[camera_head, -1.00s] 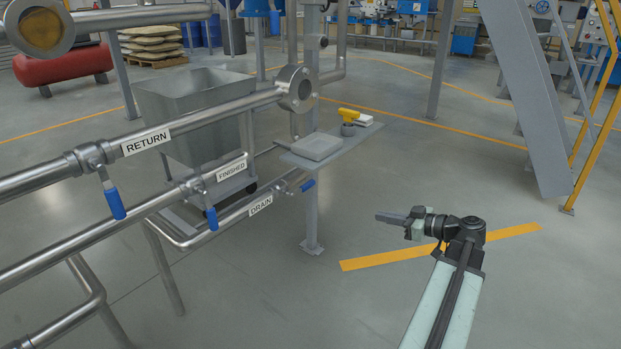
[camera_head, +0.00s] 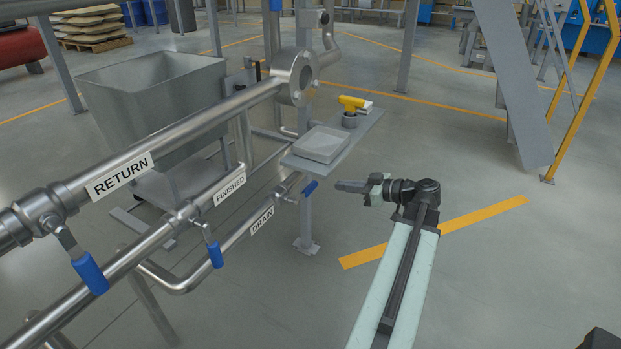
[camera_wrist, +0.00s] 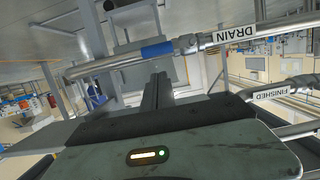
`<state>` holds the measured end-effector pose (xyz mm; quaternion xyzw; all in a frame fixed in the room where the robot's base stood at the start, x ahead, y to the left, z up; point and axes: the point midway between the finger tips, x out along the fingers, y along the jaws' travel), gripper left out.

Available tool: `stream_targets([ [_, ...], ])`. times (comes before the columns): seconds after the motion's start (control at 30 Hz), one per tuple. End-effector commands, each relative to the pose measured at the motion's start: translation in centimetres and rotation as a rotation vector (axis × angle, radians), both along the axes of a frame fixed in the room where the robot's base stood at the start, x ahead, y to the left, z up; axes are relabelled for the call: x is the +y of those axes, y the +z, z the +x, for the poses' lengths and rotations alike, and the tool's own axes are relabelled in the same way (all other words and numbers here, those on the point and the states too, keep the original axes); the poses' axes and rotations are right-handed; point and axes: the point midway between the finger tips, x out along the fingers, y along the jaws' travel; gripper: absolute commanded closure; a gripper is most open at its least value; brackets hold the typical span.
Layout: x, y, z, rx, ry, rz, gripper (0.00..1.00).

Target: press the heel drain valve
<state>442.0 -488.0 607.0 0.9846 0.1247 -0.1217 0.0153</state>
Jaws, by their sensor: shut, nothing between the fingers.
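The drain valve is on the lowest pipe, beside the DRAIN label (camera_head: 262,220). Its blue handle (camera_head: 310,187) sticks out to the right, below the small shelf. My gripper (camera_head: 345,186) is shut and empty, a short way to the right of that handle, pointing left at about its height in the picture. In the wrist view the blue handle (camera_wrist: 158,50) lies just beyond the tips of my gripper (camera_wrist: 158,80). I cannot tell the exact gap, but no contact shows. The DRAIN label (camera_wrist: 235,34) is to its right there.
A RETURN pipe (camera_head: 119,175) and a FINISHED pipe (camera_head: 229,187) carry their own blue handles at left. The shelf (camera_head: 348,142) holds a grey tray and a yellow tool (camera_head: 351,103). A grey hopper (camera_head: 150,97) stands behind.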

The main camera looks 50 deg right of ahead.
Motion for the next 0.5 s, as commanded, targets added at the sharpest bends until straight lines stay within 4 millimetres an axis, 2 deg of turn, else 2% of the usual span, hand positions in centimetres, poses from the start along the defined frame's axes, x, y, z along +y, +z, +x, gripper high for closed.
stream_targets([
  [0.27,-0.1,-0.1,0.0,0.0,-0.004,0.0,1.0],
  [0.37,0.1,-0.5,1.0,0.0,-0.003,0.0,1.0],
  [0.5,0.8,-1.3,3.5,0.0,-0.002,0.0,1.0],
])
